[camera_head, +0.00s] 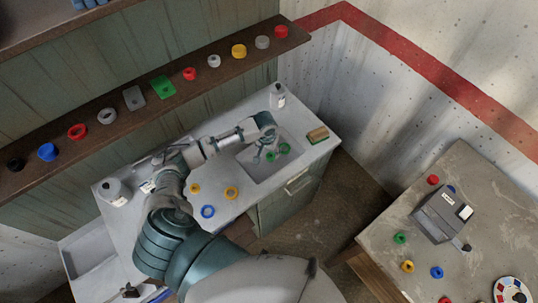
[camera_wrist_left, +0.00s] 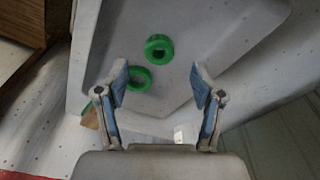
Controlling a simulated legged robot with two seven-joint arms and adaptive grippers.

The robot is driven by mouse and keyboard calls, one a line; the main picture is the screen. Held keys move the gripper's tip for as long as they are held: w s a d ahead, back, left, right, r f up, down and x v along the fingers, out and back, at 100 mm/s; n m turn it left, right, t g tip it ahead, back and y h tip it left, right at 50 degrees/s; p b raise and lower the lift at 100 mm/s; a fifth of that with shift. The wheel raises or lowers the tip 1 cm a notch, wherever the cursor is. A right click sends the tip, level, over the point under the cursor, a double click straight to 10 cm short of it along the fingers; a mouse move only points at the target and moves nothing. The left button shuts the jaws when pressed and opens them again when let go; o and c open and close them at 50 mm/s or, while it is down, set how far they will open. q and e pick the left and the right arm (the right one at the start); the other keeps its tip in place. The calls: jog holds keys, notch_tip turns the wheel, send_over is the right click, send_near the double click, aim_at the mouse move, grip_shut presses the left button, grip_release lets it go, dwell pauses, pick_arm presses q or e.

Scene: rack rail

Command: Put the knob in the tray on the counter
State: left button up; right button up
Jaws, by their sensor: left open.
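My left gripper (camera_head: 262,153) is open and empty over the grey tray (camera_head: 258,178) on the counter. Its two blue-padded fingers stand apart in the left wrist view (camera_wrist_left: 160,72). Two green round pieces lie in the tray: a thicker one with a dark centre (camera_wrist_left: 159,48), beyond the fingertips, and a flatter ring (camera_wrist_left: 139,79), near the left finger in that view. The head view also shows a green piece (camera_head: 284,148) just right of the gripper. I cannot tell which piece is the knob. My right gripper is not in view.
A wall shelf (camera_head: 135,88) holds several coloured rings and caps. Yellow rings (camera_head: 231,193) and a blue ring (camera_head: 208,211) lie on the counter. A sponge-like block (camera_head: 318,135) and a white bottle (camera_head: 278,96) stand near the tray. A table (camera_head: 468,185) at right holds a grey device (camera_head: 440,217).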

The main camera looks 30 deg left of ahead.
pick_arm(q)
jog(key=r, duration=0.6)
jog(key=shift+s+a, duration=0.1)
jog(key=shift+s, duration=0.25)
